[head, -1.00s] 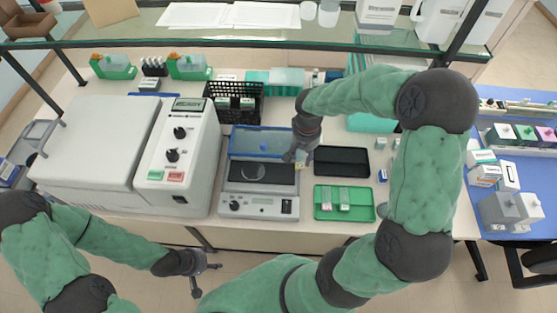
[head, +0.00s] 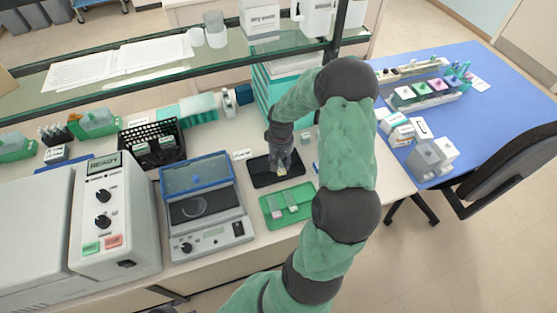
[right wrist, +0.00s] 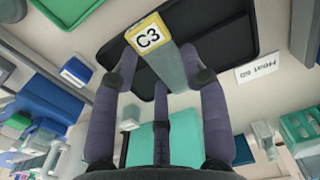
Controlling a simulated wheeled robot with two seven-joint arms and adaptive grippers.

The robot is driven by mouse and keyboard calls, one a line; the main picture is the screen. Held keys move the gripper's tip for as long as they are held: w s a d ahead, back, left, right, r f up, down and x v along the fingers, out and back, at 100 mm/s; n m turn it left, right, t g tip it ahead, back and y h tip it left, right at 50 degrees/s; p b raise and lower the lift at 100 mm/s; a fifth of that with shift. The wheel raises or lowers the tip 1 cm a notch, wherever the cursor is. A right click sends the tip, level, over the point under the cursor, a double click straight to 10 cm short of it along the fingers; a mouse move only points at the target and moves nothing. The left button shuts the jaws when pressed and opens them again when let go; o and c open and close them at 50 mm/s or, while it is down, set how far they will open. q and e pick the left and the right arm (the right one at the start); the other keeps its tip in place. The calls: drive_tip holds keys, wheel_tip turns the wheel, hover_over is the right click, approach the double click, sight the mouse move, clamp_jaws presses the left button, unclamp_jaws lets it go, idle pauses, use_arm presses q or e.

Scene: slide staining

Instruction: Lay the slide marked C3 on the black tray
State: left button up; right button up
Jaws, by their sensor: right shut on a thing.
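The slide marked C3 (right wrist: 148,38) has a yellow-edged white label and a clear grey body. My right gripper (head: 281,168) is shut on it, and the label end points away from the palm in the right wrist view. The black tray (head: 260,180) is a shallow dark rectangle on the bench. In the head view the gripper is over this tray with the slide at its fingertips. The tray also shows behind the slide in the right wrist view (right wrist: 228,45). I cannot tell whether slide and tray touch. Only a dark sliver of my left gripper (head: 165,306) shows at the bottom edge.
A green tray (head: 270,212) with two slides lies in front of the black tray. A black rack (head: 152,131) is farther left. A glass shelf (head: 150,75) runs above the bench's back.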

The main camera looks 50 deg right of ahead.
sight(281, 164)
drive_tip(key=shift+f+b, duration=0.95)
drive_tip(key=shift+f, duration=0.65)
drive_tip(key=shift+w+d+f, duration=0.35)
drive_tip(key=shift+w+d, duration=0.1)
drive_tip(key=shift+w, duration=0.3)
drive_tip(key=shift+w+d+f, duration=0.3)
drive_tip(key=shift+w+d, duration=0.15)
drive_tip(key=shift+w, duration=0.3)
drive_tip(key=shift+w+d+f+b, duration=0.3)
drive_tip(key=shift+w+b, duration=0.1)
drive_tip(key=shift+b, duration=0.15)
drive_tip(key=shift+f, duration=0.2)
drive_tip(key=o, duration=1.2)
drive_tip(key=shift+r, duration=0.1)
wheel_tip(281, 164, up, 12)
drive_tip(key=shift+f, duration=0.1)
